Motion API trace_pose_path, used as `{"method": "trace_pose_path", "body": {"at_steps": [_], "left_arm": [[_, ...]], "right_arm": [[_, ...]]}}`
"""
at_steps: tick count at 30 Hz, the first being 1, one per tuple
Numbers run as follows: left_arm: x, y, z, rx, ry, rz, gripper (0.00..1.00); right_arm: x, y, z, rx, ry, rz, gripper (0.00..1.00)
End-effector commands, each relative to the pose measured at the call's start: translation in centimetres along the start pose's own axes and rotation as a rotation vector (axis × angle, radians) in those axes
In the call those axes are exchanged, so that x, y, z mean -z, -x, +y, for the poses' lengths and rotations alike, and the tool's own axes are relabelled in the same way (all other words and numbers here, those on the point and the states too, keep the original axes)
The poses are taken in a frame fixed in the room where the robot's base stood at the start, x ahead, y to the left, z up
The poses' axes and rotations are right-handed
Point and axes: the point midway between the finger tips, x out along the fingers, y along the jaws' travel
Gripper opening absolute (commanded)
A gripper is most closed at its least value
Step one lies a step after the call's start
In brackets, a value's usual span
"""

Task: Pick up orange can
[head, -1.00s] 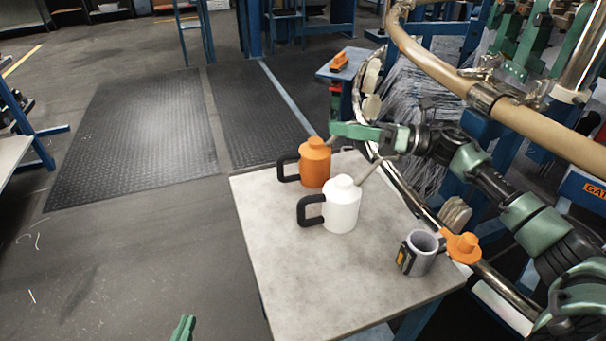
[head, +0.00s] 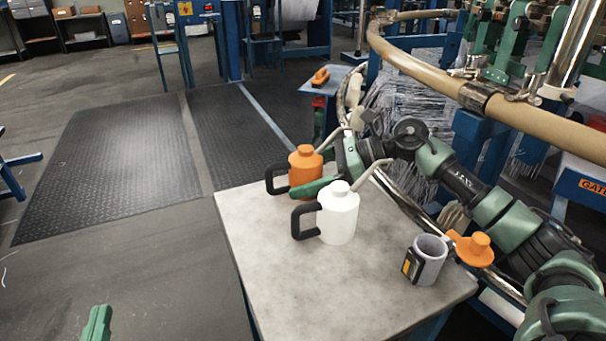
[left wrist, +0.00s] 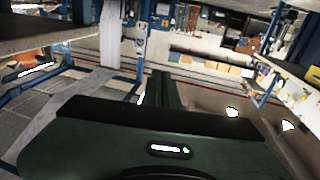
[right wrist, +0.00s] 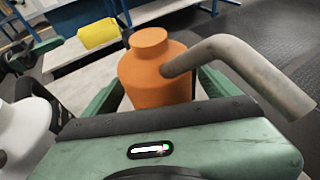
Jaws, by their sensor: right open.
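The orange can (head: 305,168) stands upright on the table at its far left corner, with a black handle on its left and a grey spout on its right. My right gripper (head: 318,180) is open, with one green finger in front of the can's body and the other partly hidden behind it. In the right wrist view the orange can (right wrist: 155,75) sits between the two spread fingers, its spout passing over the right one. Whether the fingers touch it I cannot tell. My left gripper (head: 97,324) is low at the left, away from the table, looking shut and empty.
A white can (head: 338,218) stands close in front of the orange can. The table (head: 300,290) is clear at front left. The loom's ring rail runs along the right.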

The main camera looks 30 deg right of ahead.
Motion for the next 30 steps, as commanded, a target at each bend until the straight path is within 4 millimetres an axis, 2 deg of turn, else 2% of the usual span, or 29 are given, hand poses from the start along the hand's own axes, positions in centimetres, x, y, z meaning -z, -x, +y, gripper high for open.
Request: {"method": "trace_pose_path", "body": {"at_steps": [7,15,16,26,30], "left_arm": [[0.2,0.0,0.0,-0.001,0.0,0.008,0.0],[0.2,0.0,0.0,-0.001,0.0,0.007,0.0],[0.2,0.0,0.0,-0.001,0.0,0.007,0.0],[0.1,0.0,0.0,-0.001,0.001,-0.002,0.0],[-1.3,0.2,-0.2,0.005,-0.001,-0.075,0.0]], "right_arm": [[0.0,-0.2,0.0,0.001,0.0,0.0,0.89],[0.0,-0.2,0.0,0.001,-0.001,0.0,0.14],[0.0,-0.2,0.0,0.001,-0.001,0.0,0.08],[-0.5,0.0,-0.1,0.002,0.001,-0.002,0.08],[-1.5,0.4,-0.1,0.003,0.002,-0.003,0.08]]}}
